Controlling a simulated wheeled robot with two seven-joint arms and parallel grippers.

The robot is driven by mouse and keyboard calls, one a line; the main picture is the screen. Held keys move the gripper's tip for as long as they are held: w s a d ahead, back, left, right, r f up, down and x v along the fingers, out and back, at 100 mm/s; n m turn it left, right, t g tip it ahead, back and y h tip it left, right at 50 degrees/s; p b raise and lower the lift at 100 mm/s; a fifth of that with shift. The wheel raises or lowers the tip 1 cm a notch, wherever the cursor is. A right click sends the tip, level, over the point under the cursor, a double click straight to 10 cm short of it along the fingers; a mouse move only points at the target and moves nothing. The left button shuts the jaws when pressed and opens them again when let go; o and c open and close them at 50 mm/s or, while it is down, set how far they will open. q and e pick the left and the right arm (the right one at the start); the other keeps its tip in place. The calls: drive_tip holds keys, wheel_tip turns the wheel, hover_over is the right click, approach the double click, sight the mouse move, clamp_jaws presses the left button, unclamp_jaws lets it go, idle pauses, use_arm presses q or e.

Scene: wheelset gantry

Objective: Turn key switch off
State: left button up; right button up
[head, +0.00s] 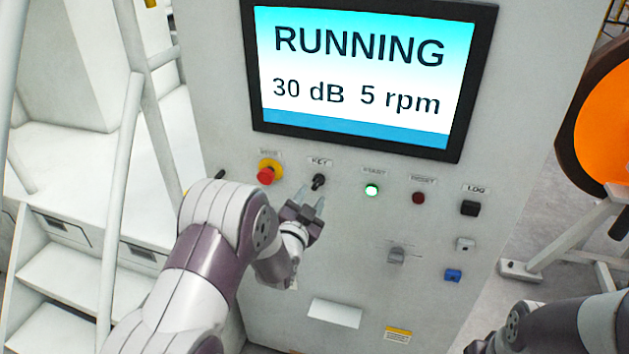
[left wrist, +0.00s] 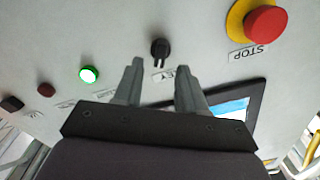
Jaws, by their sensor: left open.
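The key switch (head: 318,181) is a small black knob under the KEY label on the light grey panel (head: 340,250). In the left wrist view the key switch (left wrist: 160,49) lies beyond and between the two fingertips, apart from them. My left gripper (head: 311,197) is open and empty, just below the key switch in the head view. Its two grey fingers (left wrist: 158,75) point at the panel. My right arm shows at the bottom right of the head view, but its fingers do not show.
A red stop button (head: 266,174) sits left of the key switch; a lit green START button (head: 371,190), dark red RESET button (head: 418,198) and black LOG knob (head: 469,208) sit right. The screen (head: 365,70) above reads RUNNING, 30 dB, 5 rpm. White stairs (head: 60,290) stand left.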

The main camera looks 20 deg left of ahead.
sight(316, 186)
use_arm(q)
drive_tip(key=w+p, duration=0.1)
drive_tip(key=w, duration=0.3)
drive_tip(key=shift+w, duration=0.2)
drive_tip(key=shift+w+d, duration=0.25)
drive_tip(key=shift+w+a, duration=0.1)
drive_tip(key=shift+a, duration=0.15)
drive_tip(key=shift+c, duration=0.6)
clamp_jaws()
